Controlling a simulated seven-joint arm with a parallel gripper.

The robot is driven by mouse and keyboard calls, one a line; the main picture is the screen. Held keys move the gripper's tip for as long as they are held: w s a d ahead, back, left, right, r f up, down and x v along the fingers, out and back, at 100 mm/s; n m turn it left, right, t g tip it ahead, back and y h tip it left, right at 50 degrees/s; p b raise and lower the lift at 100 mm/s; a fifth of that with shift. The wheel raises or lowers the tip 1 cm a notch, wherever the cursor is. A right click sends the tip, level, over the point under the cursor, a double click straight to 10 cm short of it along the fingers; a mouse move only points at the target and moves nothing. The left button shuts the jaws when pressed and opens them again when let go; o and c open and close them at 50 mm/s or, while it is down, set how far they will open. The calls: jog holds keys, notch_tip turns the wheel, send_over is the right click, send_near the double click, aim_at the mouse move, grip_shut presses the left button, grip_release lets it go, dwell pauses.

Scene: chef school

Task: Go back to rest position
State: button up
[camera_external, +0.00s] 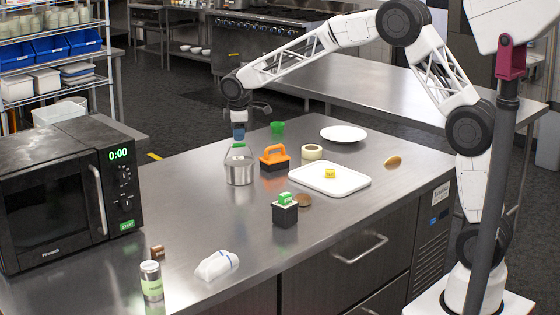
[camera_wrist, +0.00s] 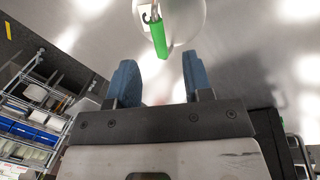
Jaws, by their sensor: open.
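My gripper (camera_external: 238,134) is low over the counter, pointing down, directly above a metal pail (camera_external: 239,170). The pail stands upright on the counter with its wire handle raised toward my fingertips. In the wrist view my blue fingers are apart with an empty gap between them (camera_wrist: 159,72). The pail's round top (camera_wrist: 190,18) shows at the upper edge of that view, with a green grip (camera_wrist: 159,38) just beyond the fingertips. The grip looks clear of both fingers, though I cannot tell the exact gap in depth.
A microwave (camera_external: 60,190) is at left.

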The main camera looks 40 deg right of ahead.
jog(key=s+d+r+m, duration=0.2)
jog(key=s+d+r, duration=0.2)
jog(key=s, duration=0.5)
jog(key=s+d+r+m, duration=0.2)
jog(key=s+d+r, duration=0.2)
jog(key=s, duration=0.6)
jog(key=s+d+r+m, duration=0.2)
jog(key=s+d+r, duration=0.2)
jog(key=s, duration=0.5)
jog(key=s+d+f+m, duration=0.1)
jog(key=s+d+m, duration=0.1)
jog(key=s, duration=0.8)
jog(key=s+d+f+m, duration=0.2)
jog(key=s, duration=0.8)
jog(key=s+d+f+m+y, duration=0.1)
jog(key=s+f, duration=0.1)
jog(key=s, duration=0.8)
jog(key=shift+s+d+f+m+t, duration=0.15)
jog(key=shift+s+d+m+t, duration=0.2)
jog(key=shift+d+m+t, duration=0.05)
